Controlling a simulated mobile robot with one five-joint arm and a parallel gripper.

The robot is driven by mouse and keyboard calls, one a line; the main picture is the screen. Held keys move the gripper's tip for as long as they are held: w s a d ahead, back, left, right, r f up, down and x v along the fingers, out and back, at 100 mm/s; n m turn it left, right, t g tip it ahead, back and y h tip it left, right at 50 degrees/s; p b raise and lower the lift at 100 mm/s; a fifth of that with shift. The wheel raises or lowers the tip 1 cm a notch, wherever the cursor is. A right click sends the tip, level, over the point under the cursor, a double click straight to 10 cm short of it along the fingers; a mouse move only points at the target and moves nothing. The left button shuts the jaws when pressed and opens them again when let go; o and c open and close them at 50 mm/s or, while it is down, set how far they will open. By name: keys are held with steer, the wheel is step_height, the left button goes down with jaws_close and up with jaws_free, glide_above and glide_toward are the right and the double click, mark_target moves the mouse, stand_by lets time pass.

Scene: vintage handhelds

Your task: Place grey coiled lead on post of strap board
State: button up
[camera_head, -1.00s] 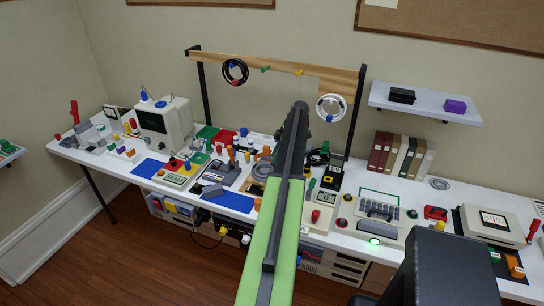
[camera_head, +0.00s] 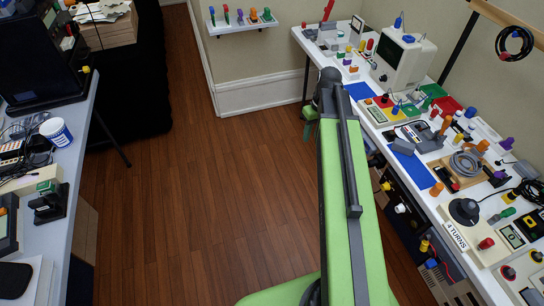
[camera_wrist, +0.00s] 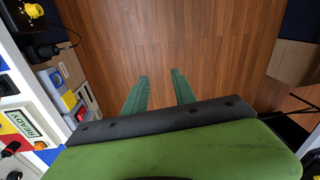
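A grey coiled lead (camera_head: 465,163) lies on the long white table at right in the head view. A tan wooden board (camera_head: 444,172) is under or beside it. A wooden rail (camera_head: 505,20) stands above the table at top right, with a black coil (camera_head: 515,42) hanging from it. I cannot tell which of these is the strap board, and no post is clear. In the wrist view my gripper (camera_wrist: 160,76) points at the bare floor, its two green fingers apart with nothing between them. The head view shows it partly behind my arm, left of the table and away from the lead.
The long white table (camera_head: 462,210) is crowded with handhelds, knobs, plugs and a white monitor (camera_head: 403,60). Another table (camera_head: 65,215) at left holds devices and a white-and-blue tub (camera_head: 56,131). A small wall shelf (camera_head: 240,24) is at the back. The wooden floor (camera_head: 215,190) between is clear.

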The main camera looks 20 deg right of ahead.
steer(key=s+a, duration=0.2)
steer(key=a, duration=0.8)
steer(key=s+a+m+h, duration=0.1)
steer(key=s+a, duration=0.1)
steer(key=a, duration=0.8)
steer(key=shift+s+a, duration=0.3)
steer(key=shift+a, duration=0.05)
